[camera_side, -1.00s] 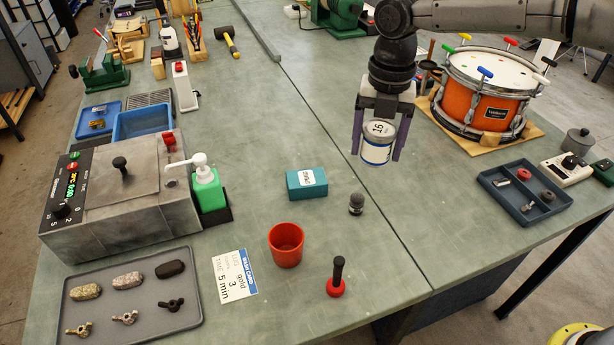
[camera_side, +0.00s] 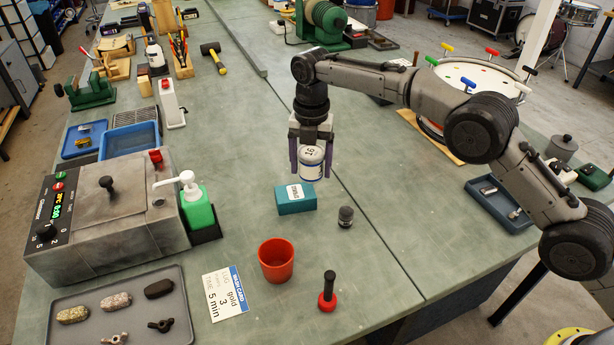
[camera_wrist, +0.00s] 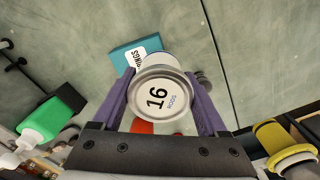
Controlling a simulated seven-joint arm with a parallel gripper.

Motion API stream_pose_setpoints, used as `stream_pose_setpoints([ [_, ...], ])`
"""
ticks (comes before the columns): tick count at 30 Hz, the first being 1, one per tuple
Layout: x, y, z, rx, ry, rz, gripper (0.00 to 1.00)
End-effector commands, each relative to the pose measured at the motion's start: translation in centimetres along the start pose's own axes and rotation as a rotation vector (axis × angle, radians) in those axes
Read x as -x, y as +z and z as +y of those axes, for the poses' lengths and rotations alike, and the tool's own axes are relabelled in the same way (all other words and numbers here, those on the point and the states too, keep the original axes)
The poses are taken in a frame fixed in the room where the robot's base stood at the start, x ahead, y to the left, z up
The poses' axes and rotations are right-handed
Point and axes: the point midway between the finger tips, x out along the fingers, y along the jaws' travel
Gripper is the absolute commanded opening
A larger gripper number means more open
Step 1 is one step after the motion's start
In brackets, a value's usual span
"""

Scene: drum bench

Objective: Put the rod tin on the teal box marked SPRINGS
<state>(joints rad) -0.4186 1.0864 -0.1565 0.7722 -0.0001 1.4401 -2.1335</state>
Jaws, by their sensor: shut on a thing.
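The rod tin (camera_side: 312,165) is a small white and blue can with a lid marked 16. My gripper (camera_side: 311,168) is shut on it, with one purple finger on each side, and holds it upright above the bench. The tin's lid (camera_wrist: 163,97) fills the middle of the wrist view between the fingers (camera_wrist: 163,108). The teal box (camera_side: 296,199) lies flat on the bench, just below and slightly left of the tin in the side view. Its white label reads SPRINGS in the wrist view (camera_wrist: 122,55). The tin hides part of the box there.
A dark small knob (camera_side: 345,216) stands right of the box. An orange cup (camera_side: 276,262) and a red-based black-handled tool (camera_side: 327,292) stand in front. A green pump bottle (camera_side: 198,208) stands to the left. The bench behind the box is clear.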

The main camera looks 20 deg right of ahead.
Motion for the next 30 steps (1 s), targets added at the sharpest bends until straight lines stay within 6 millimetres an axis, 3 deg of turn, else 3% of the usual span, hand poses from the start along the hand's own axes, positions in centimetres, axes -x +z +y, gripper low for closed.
stream_pose_setpoints([
  [10, -1.4, 0.7, 1.0, 0.0, 0.002, -0.001, 0.09],
  [17, -4.2, 0.6, 1.0, 0.0, 0.0, 0.0, 0.09],
  [28, -4.6, 0.6, 1.0, 0.0, 0.002, -0.001, 0.09],
  [29, -4.7, 0.6, 1.0, 0.0, 0.0, 0.0, 0.78],
  [30, -4.7, 0.6, 1.0, 0.0, 0.001, -0.001, 0.85],
])
